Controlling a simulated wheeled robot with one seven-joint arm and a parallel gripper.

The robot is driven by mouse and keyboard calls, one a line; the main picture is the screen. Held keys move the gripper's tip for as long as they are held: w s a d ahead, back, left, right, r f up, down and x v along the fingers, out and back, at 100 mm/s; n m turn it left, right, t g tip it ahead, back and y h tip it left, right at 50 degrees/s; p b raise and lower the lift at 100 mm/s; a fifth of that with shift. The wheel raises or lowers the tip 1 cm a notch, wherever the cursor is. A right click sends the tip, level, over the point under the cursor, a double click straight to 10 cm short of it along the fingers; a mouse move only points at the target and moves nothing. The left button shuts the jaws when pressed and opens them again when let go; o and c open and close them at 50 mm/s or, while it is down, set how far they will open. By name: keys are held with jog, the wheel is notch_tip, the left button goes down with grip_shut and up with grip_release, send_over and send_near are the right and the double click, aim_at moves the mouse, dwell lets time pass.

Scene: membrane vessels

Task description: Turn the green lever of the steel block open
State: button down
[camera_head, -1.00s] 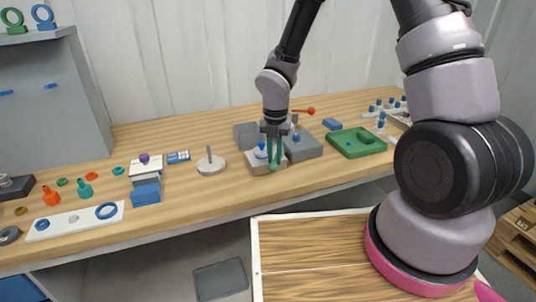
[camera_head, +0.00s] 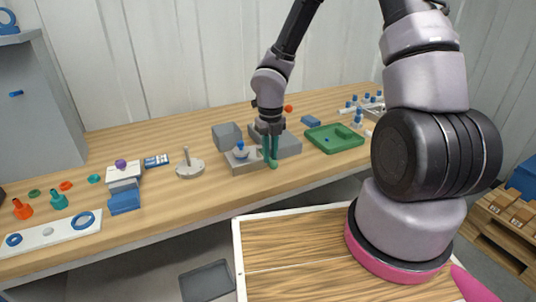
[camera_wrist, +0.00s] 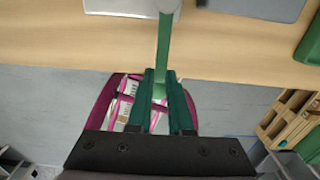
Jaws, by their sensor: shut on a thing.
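The steel block (camera_head: 243,166) is a low grey block near the front of the bench in the head view, with a blue-topped part (camera_head: 241,150) on it. In the wrist view a corner of the block (camera_wrist: 120,7) shows at the top. The green lever (camera_wrist: 164,45) runs from a round pale pivot at the block straight down the picture, past the bench edge. My gripper (camera_wrist: 163,85) has its two dark green fingers shut on the lever's free end. In the head view my gripper (camera_head: 270,158) points down at the block's right side and hides most of the lever.
A larger grey block (camera_head: 288,146) stands just behind and right, and a grey box (camera_head: 226,136) behind left. A green tray (camera_head: 334,139) lies further right. A round grey base with a post (camera_head: 190,168) stands left. The bench front edge is close below my gripper.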

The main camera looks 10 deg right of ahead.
aim_at(271, 159)
jog(key=shift+w, duration=0.1)
dwell(0.3)
jog(key=c, duration=0.8)
grip_release()
jog(key=shift+d, duration=0.1)
notch_tip(271, 159, up, 11)
jog(key=shift+f, duration=0.1)
jog(key=s+d+r+n+t, duration=0.2)
jog(key=s+d+r+n, duration=0.2)
jog(key=r+n, duration=0.4)
jog(key=s+d+r+n+t+y, duration=0.1)
jog(key=s+d+r+n, duration=0.3)
jog(key=r+n, duration=0.5)
jog(key=s+d+r+n+t+y, duration=0.1)
jog(key=s+d+r+n+t, duration=0.3)
jog(key=r+n, duration=0.4)
jog(key=shift+s+r+n, duration=0.2)
jog(key=shift+s+n, duration=0.05)
jog(key=shift+n, duration=0.65)
jog(key=shift+s+r+n, duration=0.2)
jog(key=shift+s+n, duration=0.05)
jog(key=shift+n, duration=0.65)
